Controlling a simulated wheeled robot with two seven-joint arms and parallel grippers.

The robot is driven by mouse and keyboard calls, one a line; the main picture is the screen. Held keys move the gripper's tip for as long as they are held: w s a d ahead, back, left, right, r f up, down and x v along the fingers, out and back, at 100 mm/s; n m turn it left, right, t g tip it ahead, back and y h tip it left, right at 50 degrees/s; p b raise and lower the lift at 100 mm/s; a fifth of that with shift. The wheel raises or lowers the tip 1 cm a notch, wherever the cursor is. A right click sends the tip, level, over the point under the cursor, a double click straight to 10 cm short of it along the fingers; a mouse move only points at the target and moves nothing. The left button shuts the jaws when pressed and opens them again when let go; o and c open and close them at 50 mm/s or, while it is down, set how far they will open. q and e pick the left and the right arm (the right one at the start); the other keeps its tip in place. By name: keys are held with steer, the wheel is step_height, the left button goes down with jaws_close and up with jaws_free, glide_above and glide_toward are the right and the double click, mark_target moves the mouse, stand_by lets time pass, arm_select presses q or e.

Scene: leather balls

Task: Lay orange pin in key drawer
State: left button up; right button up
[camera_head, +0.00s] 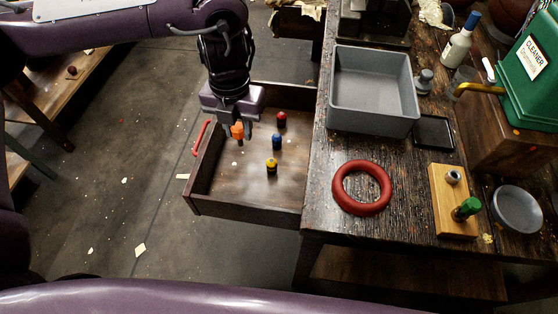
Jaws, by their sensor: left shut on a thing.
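The orange pin (237,131) is between the fingers of my left gripper (237,127), which is shut on it and points down. The gripper is over the back left part of the open drawer (226,204), inside its rim as seen from above. I cannot tell whether the pin touches the drawer floor. A red pin (282,120), a blue pin (277,142) and a yellow pin (271,167) stand in the drawer to the right of the gripper. My right gripper is not in view.
The drawer sticks out left from a dark wooden workbench (400,235). On the bench are a grey bin (372,120), a red ring (338,187), a wooden block with a green-topped pin (449,203), a metal dish (517,208) and a green cleaner can (530,85). The drawer's front left floor is clear.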

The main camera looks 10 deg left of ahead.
arm_select(q)
steer(key=m, duration=0.1)
steer(key=f+m, duration=0.1)
steer(key=m, duration=0.1)
steer(key=shift+d+f, duration=0.1)
steer(key=shift+d, duration=0.1)
steer(key=b, duration=0.3)
glide_toward(251, 189)
step_height(251, 189, down, 3)
steer(key=shift+d+r+m+b, duration=0.1)
steer(key=shift+m+b, duration=0.2)
steer(key=shift+b, duration=0.4)
steer(key=shift+f, duration=0.55)
steer(key=shift+f, duration=0.15)
steer(key=o, duration=0.9)
